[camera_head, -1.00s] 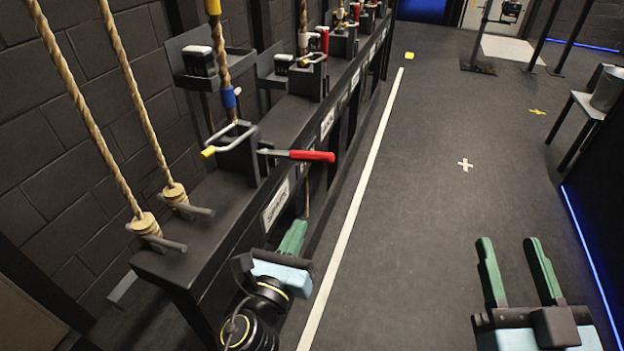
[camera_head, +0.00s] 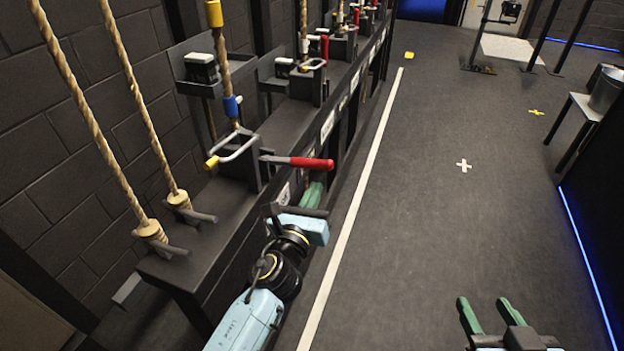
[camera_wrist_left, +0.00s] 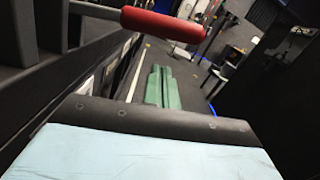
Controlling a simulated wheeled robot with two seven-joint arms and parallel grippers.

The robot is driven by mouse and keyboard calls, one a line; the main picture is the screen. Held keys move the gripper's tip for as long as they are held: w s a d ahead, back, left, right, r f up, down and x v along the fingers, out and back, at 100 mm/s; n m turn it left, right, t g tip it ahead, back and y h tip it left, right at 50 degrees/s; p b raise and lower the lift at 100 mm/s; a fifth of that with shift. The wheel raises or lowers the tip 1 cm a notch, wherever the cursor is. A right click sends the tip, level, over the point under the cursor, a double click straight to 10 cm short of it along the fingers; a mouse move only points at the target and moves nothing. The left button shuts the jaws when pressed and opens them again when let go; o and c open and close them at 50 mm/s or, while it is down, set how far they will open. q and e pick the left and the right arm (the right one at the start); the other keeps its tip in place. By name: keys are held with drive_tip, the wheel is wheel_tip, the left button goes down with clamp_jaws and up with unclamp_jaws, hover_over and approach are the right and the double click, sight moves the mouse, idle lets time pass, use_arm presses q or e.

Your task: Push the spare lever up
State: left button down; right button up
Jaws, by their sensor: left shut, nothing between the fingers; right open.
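The nearest lever has a red handle (camera_head: 312,164) that sticks out roughly level from the rail toward the aisle. A white label (camera_head: 283,196) is under it on the rail's front, partly hidden by my arm. My left gripper (camera_head: 314,192) is shut and empty, just below the red handle, with a small gap seeming to remain. In the left wrist view the handle (camera_wrist_left: 163,24) crosses above the green fingers (camera_wrist_left: 162,86), which lie together. My right gripper (camera_head: 484,302) is open and empty over the floor at lower right, far from the lever.
A metal hoop with a yellow end (camera_head: 212,161) sits left of the lever, near a rope with blue tape (camera_head: 231,106). More red levers (camera_head: 324,48) line the rail farther back. Rope-wound pins (camera_head: 150,230) stand at near left. The aisle floor (camera_head: 400,200) is clear.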

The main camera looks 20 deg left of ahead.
use_arm(q)
drive_tip(key=shift+w+a+r+p, duration=0.1)
drive_tip(key=shift+r+p, duration=0.2)
drive_tip(key=shift+r, duration=0.3)
drive_tip(key=shift+w+a+r+p, duration=0.1)
drive_tip(key=shift+r+p, duration=0.15)
drive_tip(key=shift+r, duration=0.35)
use_arm(e)
drive_tip(key=s+d+f+g+h, duration=0.1)
drive_tip(key=s+d+f+g, duration=0.1)
drive_tip(key=s+f+g, duration=0.1)
drive_tip(key=shift+s+f+g, duration=0.2)
drive_tip(key=shift+f+g, duration=0.2)
drive_tip(key=shift+f, duration=0.5)
drive_tip(key=shift+h, duration=0.3)
